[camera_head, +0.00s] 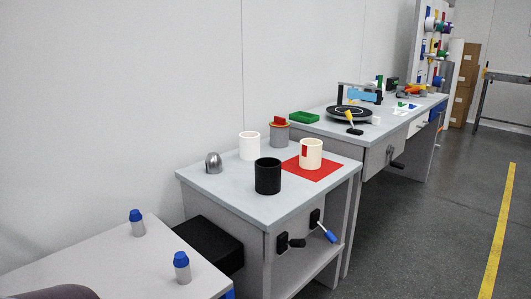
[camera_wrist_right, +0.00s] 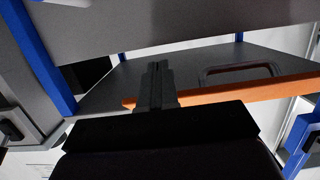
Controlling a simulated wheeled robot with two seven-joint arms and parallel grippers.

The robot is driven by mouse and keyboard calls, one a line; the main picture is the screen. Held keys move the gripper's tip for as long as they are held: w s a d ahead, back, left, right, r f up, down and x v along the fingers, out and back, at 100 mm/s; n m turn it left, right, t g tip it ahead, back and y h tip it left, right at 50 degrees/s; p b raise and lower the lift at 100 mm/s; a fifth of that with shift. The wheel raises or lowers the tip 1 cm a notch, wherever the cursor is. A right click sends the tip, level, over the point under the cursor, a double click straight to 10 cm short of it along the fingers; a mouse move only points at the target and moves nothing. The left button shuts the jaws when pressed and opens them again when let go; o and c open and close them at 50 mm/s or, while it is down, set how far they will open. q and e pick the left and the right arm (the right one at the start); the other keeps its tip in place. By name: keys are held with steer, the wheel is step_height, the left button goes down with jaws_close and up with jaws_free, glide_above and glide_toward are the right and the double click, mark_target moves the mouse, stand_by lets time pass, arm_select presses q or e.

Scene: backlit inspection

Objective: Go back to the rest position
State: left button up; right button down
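My right gripper (camera_wrist_right: 157,68) shows in the right wrist view as dark fingers standing close together, with no gap that I can make out and nothing held. Behind it are a grey panel, an orange-brown bar (camera_wrist_right: 235,92) and a dark handle (camera_wrist_right: 240,70). Neither gripper shows in the head view. A dark rounded shape at its bottom left edge may be part of my arm. My left gripper is out of sight.
A grey table (camera_head: 215,195) carries a black cup (camera_head: 268,176), a white cup (camera_head: 249,146), a cream cup (camera_head: 311,153) on a red mat (camera_head: 327,172) and a metal dome (camera_head: 213,162). Blue-capped cylinders (camera_head: 182,267) stand on a nearer table. The floor at right is clear.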

steer(key=s+d+f+g+h, duration=0.3)
steer(key=d+f+g+h, duration=0.35)
steer(key=d, duration=0.35)
steer(key=s+d+r+m+g+h, duration=0.1)
steer(key=d+r+m+h, duration=0.15)
steer(key=d+r, duration=0.5)
steer(key=s+d+r+m+g+h, duration=0.1)
steer(key=d+r+m, duration=0.25)
steer(key=d, duration=0.65)
steer(key=s+d+r+m+g+h, duration=0.1)
steer(key=d+r+m+h, duration=0.15)
steer(key=d+r, duration=0.5)
steer(key=d+r+p, duration=0.1)
steer(key=r+p, duration=1.7)
steer(key=d+r+m+p, duration=0.1)
steer(key=d+r+p, duration=0.1)
steer(key=r+p, duration=1.5)
steer(key=shift+w+d+r+t+y+p, duration=0.3)
steer(key=shift+r+t+y+p, duration=0.1)
steer(key=shift+p, duration=0.4)
